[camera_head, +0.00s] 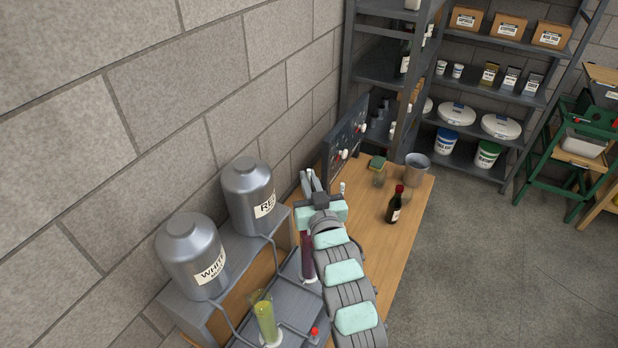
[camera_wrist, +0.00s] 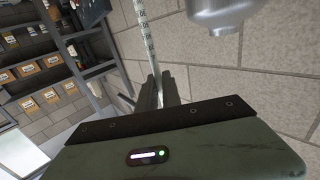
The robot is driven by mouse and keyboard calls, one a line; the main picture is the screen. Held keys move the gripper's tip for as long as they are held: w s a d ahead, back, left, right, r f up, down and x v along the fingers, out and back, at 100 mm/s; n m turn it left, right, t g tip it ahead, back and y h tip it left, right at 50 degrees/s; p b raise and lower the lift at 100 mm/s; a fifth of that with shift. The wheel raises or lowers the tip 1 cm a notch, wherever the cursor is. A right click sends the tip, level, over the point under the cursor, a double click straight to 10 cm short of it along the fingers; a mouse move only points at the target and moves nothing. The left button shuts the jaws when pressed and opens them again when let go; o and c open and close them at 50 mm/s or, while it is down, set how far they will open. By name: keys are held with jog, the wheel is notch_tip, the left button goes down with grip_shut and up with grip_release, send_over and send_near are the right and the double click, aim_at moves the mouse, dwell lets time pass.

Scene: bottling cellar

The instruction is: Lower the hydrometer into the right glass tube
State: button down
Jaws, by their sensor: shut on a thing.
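My gripper (camera_head: 308,181) is over the far half of the bench in the head view, beyond the tubes. In the wrist view my gripper (camera_wrist: 172,82) is shut on the hydrometer (camera_wrist: 148,40), whose pale stem carries scale marks and runs up out of the picture. Its lower part is hidden by the fingers and gripper body. I cannot make out the hydrometer in the head view. The right glass tube (camera_head: 308,258), with dark red liquid, stands upright on the grey tray, partly beside my arm. The left glass tube (camera_head: 265,315) holds yellow liquid.
Steel tanks marked WHITE (camera_head: 190,260) and RED (camera_head: 249,198) stand left of the tubes on a raised shelf. A panel (camera_head: 345,140) stands along the wall.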

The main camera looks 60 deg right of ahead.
jog(key=shift+f+b, duration=1.8)
jog(key=shift+f, duration=2.95)
jog(key=c, duration=1.5)
grip_release()
jog(key=shift+o, duration=0.2)
jog(key=shift+s+a, duration=0.1)
jog(key=shift+s+a+f, duration=0.15)
jog(key=shift+s+a, duration=0.05)
jog(key=b+v, duration=0.1)
jog(key=v, duration=0.9)
jog(key=shift+b, duration=0.4)
